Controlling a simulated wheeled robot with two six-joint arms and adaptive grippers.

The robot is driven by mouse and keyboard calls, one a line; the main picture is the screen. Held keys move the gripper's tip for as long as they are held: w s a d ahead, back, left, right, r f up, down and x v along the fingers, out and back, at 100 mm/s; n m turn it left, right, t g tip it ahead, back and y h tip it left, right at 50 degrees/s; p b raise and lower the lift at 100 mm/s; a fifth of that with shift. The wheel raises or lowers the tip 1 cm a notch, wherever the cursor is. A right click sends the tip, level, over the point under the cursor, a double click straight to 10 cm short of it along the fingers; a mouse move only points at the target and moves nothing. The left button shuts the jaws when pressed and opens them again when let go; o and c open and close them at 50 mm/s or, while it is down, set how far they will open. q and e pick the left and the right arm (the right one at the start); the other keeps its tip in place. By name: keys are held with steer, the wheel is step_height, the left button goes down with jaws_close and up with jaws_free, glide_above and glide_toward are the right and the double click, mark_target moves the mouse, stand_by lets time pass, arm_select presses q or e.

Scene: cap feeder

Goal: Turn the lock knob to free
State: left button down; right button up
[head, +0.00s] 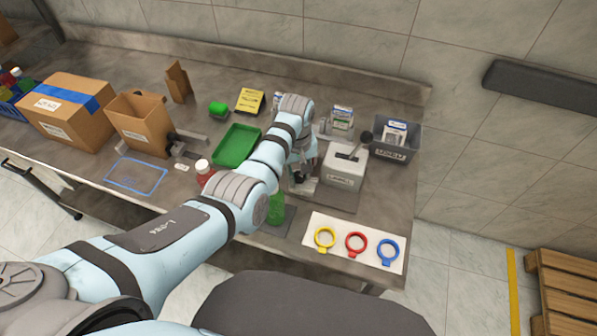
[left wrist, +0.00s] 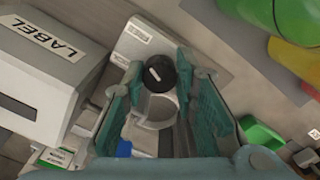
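The lock knob (left wrist: 158,74) is a round black knob with a short white mark, in the left wrist view. It sits by a pale plate with a small label (left wrist: 140,40). My left gripper (left wrist: 160,62) is over it, with its teal fingers apart, one on each side of the knob. The right-hand fingertip overlaps the knob's edge; I cannot tell whether it touches. A grey round holder (left wrist: 155,112) shows between the fingers. In the head view my left gripper (head: 303,176) points down beside the label box, and the arm hides the knob. My right gripper is not in view.
The pale label box (head: 343,170) stands close on the right of the gripper. A green bottle (head: 276,208) and a white card with yellow, red and blue rings (head: 355,243) are in front. A green tray (head: 237,146) is to the left, a grey bin (head: 397,143) behind right.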

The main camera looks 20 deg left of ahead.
mark_target(297, 174)
arm_select(q)
steer(key=shift+r+m+p, duration=0.15)
steer(key=shift+m+p, duration=0.35)
steer(key=shift+m, duration=0.3)
steer(key=shift+w+a+f, duration=0.1)
steer(key=shift+f, duration=0.1)
steer(key=c, duration=1.3)
jaws_free()
step_height(297, 174, up, 12)
steer(key=shift+a, duration=0.15)
